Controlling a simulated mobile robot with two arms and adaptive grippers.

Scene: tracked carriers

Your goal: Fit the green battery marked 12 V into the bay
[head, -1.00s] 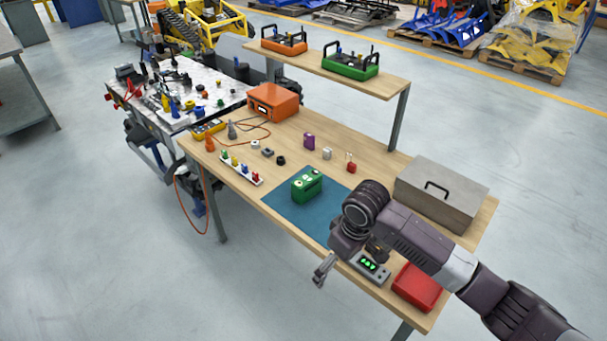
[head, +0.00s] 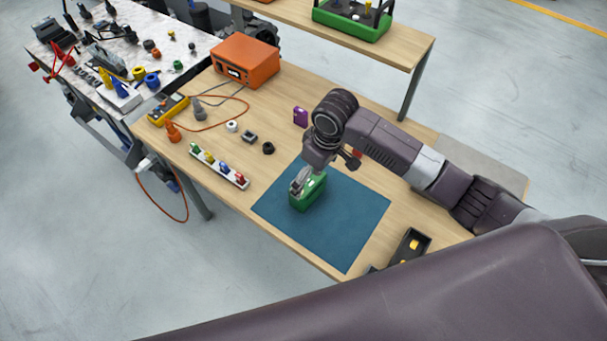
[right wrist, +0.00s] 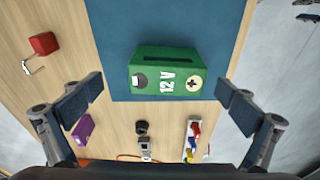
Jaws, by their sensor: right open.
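The green battery (head: 310,195) stands on the blue mat; it also shows in the right wrist view (right wrist: 168,70), with "12 V", a round black terminal and a pale one with a plus on its near face. My right gripper (head: 299,183) is above and close to the battery. In the right wrist view my right gripper (right wrist: 160,86) is open and empty, its pads wide apart with the battery beyond them. A black open box (head: 397,258) with yellow pieces inside, perhaps the bay, is right of the mat, partly hidden by my arm. My left gripper is out of view.
The blue mat (head: 345,235) has free room around the battery. A purple block (head: 300,116), small connectors, a white strip of colored plugs (head: 219,167) and an orange unit (head: 246,62) stand farther off. A red padlock (right wrist: 44,43) is beside the mat. A shelf (head: 415,45) rises behind.

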